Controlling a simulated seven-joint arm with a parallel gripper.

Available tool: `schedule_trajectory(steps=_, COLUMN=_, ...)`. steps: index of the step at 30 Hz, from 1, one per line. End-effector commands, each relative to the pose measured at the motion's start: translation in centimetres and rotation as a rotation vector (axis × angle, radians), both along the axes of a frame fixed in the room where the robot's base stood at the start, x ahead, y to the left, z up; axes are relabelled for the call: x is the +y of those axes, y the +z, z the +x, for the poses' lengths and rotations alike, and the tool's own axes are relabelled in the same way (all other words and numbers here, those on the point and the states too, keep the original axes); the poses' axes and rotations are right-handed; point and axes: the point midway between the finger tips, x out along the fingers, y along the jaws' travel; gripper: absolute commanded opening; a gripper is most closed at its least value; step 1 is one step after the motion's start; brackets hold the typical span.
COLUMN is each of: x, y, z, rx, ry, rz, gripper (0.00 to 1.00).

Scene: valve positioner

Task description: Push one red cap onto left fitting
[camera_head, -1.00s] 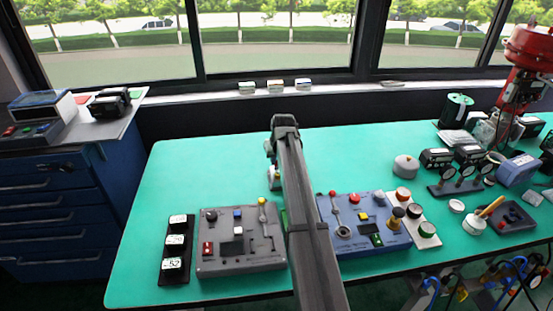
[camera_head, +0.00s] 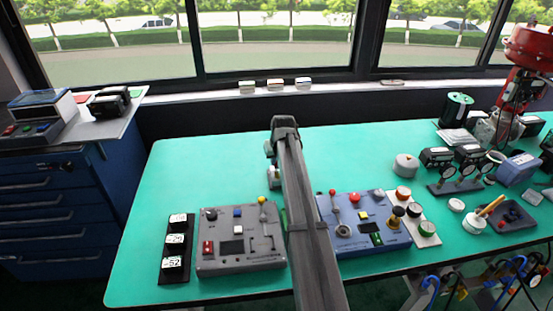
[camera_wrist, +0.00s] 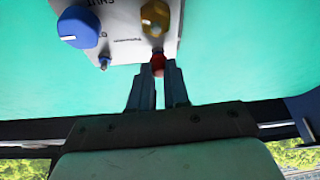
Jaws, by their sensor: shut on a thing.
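In the wrist view, my gripper (camera_wrist: 159,82) is shut on a small red cap (camera_wrist: 158,64), held at the fingertips. A brass-coloured fitting (camera_wrist: 155,17) is just beyond the cap, at the edge of a pale panel (camera_wrist: 120,50). The cap lines up closely with the fitting; I cannot tell whether they touch. A smaller blue-grey fitting (camera_wrist: 104,62) sticks out of the same panel edge to the left. In the head view, my arm hides the panel, the cap and the fingertips.
A large blue knob (camera_wrist: 80,27) stands on the panel. In the head view, a grey control box (camera_head: 240,257) and a blue control box (camera_head: 350,237) flank my arm on the green table (camera_head: 200,165). Gauges (camera_head: 470,165) stand at right. The back left of the table is clear.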

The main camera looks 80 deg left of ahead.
Motion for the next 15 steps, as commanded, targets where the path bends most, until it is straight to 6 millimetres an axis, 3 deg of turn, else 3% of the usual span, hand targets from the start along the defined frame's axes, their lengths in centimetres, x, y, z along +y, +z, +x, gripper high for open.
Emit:
schedule_trajectory(steps=13, x=0.0, y=-0.56, z=0.0, rx=0.0, ry=0.0, rz=0.0, gripper=0.0)
schedule_trajectory(steps=14, x=0.0, y=-0.55, z=0.0, rx=0.0, ry=0.0, rz=0.0, gripper=0.18)
schedule_trajectory(steps=15, x=0.0, y=-0.54, z=0.0, rx=0.0, ry=0.0, rz=0.0, gripper=0.22)
